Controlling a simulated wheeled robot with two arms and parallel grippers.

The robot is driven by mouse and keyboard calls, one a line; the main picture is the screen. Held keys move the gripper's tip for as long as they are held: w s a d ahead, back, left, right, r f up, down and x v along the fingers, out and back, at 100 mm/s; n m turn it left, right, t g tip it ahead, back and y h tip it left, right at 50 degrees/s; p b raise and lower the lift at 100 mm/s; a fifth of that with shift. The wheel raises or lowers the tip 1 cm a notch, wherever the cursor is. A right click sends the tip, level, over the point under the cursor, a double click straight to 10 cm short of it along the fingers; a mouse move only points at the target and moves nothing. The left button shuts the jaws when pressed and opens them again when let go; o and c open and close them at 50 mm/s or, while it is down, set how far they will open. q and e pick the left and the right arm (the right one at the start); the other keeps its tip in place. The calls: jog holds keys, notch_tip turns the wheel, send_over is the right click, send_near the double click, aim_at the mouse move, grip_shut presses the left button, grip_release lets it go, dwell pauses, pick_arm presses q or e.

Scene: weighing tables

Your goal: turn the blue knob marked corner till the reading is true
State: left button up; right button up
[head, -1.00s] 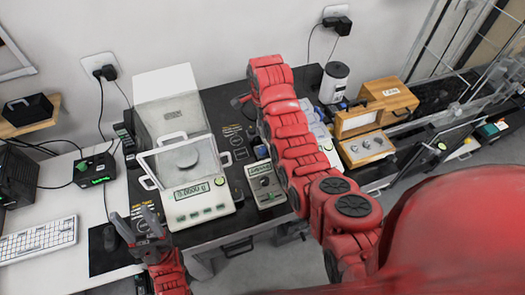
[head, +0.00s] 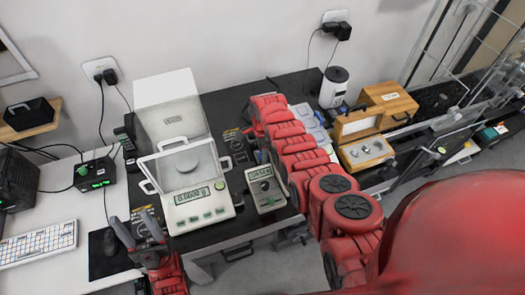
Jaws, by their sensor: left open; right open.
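The white balance (head: 199,205) stands on the black-topped table, its lit display reading about zero in grams, the digits partly blurred. A small grey-green unit (head: 265,188) with its own display and a round control sits just to its right. I cannot make out a blue knob marked corner; a dark bluish bit (head: 262,156) shows beside my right arm, too small to name. My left gripper (head: 138,233) is open and empty at the front left, apart from the balance. My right arm reaches over the table right of the balance; its gripper is hidden behind the arm.
A wooden weight case (head: 367,152), a wooden box (head: 388,98) and a white canister (head: 334,86) stand to the right. A keyboard (head: 38,243) and a black box with a green display (head: 95,173) are at left.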

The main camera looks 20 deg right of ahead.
grip_shut()
dwell(0.3)
jog(key=shift+f, duration=0.1)
jog(key=n+b, duration=0.1)
jog(key=n, duration=0.1)
jog(key=shift+f+n+b, duration=0.1)
jog(key=shift+n+b, duration=1.35)
jog(key=shift+n, duration=0.35)
jog(key=shift+r, duration=0.2)
grip_release()
